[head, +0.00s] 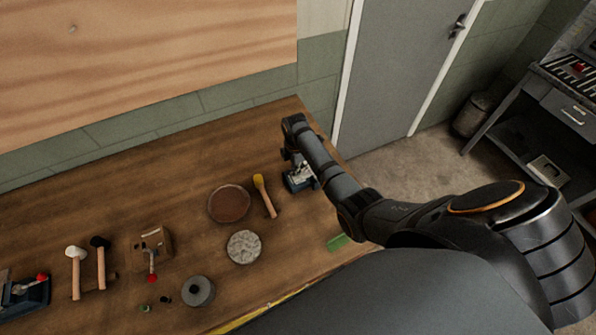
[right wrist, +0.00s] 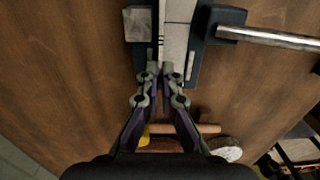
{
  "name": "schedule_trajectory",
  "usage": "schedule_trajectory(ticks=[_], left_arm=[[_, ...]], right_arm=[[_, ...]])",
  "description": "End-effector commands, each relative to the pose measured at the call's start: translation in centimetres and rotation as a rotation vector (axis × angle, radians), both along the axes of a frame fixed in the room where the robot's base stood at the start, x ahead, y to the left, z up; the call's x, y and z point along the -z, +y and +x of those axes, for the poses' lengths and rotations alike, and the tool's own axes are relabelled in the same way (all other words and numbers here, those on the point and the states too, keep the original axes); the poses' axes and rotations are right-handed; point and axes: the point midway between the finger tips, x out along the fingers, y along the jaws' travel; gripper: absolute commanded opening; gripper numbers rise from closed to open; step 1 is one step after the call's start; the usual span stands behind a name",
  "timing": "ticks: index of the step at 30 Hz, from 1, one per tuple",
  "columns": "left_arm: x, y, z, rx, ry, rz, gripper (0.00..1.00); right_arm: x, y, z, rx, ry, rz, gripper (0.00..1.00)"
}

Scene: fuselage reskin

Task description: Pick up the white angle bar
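The white angle bar (right wrist: 176,42) shows in the right wrist view as a pale strip with a thin upright edge, lying between the dark jaws of a vise (right wrist: 207,45). In the head view the vise (head: 297,182) stands near the right end of the bench, partly hidden by my right arm. My right gripper (right wrist: 160,68) points at the bar, with its fingertips close together at the near end of the thin edge. Only a narrow gap shows between the fingers, and I cannot tell whether they press on the edge. My left gripper is not in view.
On the wooden bench (head: 120,190) lie a round brown dish (head: 229,204), a yellow-headed mallet (head: 265,196), a grey rough disc (head: 244,247) and a grey roll (head: 198,291). Two mallets and a wooden block (head: 156,243) lie further left. The vise's metal handle (right wrist: 270,37) sticks out to the right.

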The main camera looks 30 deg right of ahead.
Motion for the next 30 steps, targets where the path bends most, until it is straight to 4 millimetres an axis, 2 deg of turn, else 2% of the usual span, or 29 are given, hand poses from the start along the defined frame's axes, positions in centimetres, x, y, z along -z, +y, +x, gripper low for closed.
schedule_trajectory(ticks=[5, 8, 11, 17, 20, 23, 24, 30], left_arm=[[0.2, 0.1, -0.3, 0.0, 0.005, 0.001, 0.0], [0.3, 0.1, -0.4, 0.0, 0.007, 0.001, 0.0], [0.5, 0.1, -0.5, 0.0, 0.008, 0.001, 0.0], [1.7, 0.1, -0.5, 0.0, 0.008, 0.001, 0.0], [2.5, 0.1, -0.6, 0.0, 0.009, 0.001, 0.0], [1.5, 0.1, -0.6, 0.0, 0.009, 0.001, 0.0], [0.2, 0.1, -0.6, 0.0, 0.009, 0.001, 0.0], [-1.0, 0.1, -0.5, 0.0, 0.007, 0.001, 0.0]], right_arm=[[-1.4, 0.0, 0.1, 0.0, -0.004, 0.0, 0.0], [-3.2, 0.0, 0.1, 0.0, -0.005, -0.001, 0.0], [-4.3, 0.4, -1.1, 0.0, -0.003, 0.0, 0.0], [-8.3, 1.7, -4.5, -0.001, -0.004, 0.001, 0.0], [-9.4, 2.6, -7.0, 0.0, 0.0, 0.002, 0.0], [-11.2, 3.5, -9.5, 0.001, 0.002, 0.003, 0.0], [-12.2, 3.8, -10.3, 0.001, 0.004, 0.002, 0.0], [-13.0, 4.7, -12.7, 0.0, 0.002, 0.002, 0.0]])
